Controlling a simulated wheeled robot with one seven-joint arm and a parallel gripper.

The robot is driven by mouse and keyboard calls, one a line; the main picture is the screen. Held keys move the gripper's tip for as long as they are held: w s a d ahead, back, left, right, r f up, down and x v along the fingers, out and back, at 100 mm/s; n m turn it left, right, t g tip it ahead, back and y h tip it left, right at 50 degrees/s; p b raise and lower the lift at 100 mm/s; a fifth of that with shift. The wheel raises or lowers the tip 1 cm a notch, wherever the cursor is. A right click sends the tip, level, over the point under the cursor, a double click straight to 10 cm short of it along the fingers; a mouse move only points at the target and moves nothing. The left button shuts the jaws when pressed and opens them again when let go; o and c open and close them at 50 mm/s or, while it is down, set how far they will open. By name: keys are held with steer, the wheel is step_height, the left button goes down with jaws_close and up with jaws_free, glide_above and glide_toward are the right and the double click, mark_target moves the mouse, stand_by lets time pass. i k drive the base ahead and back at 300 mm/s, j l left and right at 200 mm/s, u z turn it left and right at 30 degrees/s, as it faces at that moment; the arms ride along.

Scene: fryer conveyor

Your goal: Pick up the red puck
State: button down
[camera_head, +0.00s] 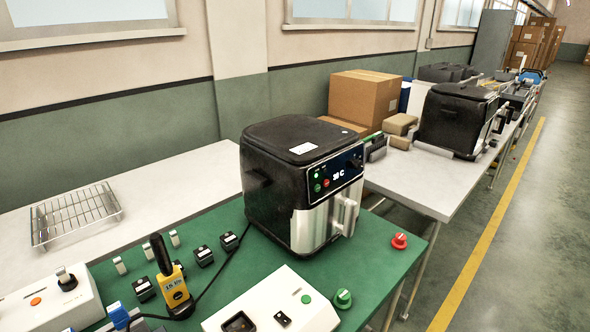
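The red puck (399,241) is a small round red piece with a raised knob on top. It stands on the green table mat (372,272) near the table's right edge, to the right of the black and silver air fryer (300,180). Nothing touches it. A similar green puck (343,299) stands nearer the front edge, to its lower left. My gripper is not in view.
A white box with buttons (275,305) lies at the front of the mat. A yellow tester (174,290) and several small black blocks stand left of the fryer. A wire rack (75,213) lies on the white table behind. Floor on the right is clear.

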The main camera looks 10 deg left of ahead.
mark_target(399, 242)
steer(key=u, duration=2.45)
steer(key=z, duration=0.45)
steer(key=l+z, duration=0.15)
steer(key=z, duration=0.7)
steer(key=l+z, duration=0.1)
steer(key=z, duration=0.3)
steer(key=i+l+u, duration=0.1)
steer(key=l, duration=0.3)
steer(key=i+l+u, duration=0.1)
steer(key=l, duration=0.3)
